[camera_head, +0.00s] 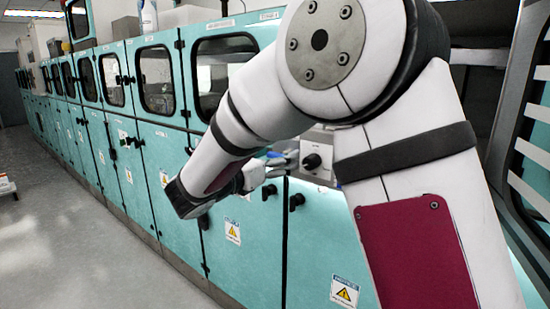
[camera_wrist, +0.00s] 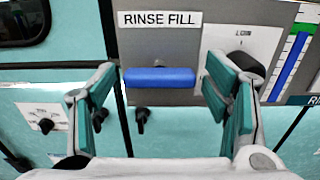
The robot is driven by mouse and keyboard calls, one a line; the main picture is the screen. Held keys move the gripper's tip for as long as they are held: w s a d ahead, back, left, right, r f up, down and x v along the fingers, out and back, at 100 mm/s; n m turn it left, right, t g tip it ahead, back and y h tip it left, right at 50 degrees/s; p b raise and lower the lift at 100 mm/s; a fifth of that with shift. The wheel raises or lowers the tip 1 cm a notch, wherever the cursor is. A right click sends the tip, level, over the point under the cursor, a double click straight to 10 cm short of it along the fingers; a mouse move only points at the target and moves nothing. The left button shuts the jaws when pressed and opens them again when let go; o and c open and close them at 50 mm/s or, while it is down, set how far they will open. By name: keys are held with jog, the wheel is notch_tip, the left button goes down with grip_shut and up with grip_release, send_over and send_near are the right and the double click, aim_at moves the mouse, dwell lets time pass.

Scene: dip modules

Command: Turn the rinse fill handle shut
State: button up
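The rinse fill handle (camera_wrist: 159,77) is a blue bar lying level across the picture in the wrist view, below the RINSE FILL label (camera_wrist: 160,18) on a grey panel. My gripper (camera_wrist: 165,88) is open, with one teal-padded finger to the left of the handle and one to the right. Both fingers look apart from the bar, and nothing is held. In the head view my gripper (camera_head: 284,161) is beside the cabinet front, partly behind my forearm. I cannot make out the handle clearly there.
A dark knob on a white plate (camera_head: 312,160) is right of my gripper, and shows behind the right finger in the wrist view (camera_wrist: 240,58). Black latches (camera_wrist: 141,116) stick out below the handle. Teal cabinets (camera_head: 160,170) line the aisle; the grey floor (camera_head: 60,240) is open at left.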

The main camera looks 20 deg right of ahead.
jog(key=c, duration=0.8)
jog(key=shift+m+b, duration=0.4)
jog(key=shift+b, duration=0.1)
jog(key=m+b, duration=0.5)
jog(key=b, duration=0.1)
jog(key=m+b, duration=0.6)
jog(key=b, duration=0.1)
jog(key=m+b, duration=0.6)
jog(key=b, duration=0.1)
jog(key=shift+s+d+f, duration=0.15)
jog(key=shift+f, duration=0.1)
jog(key=shift+b, duration=0.3)
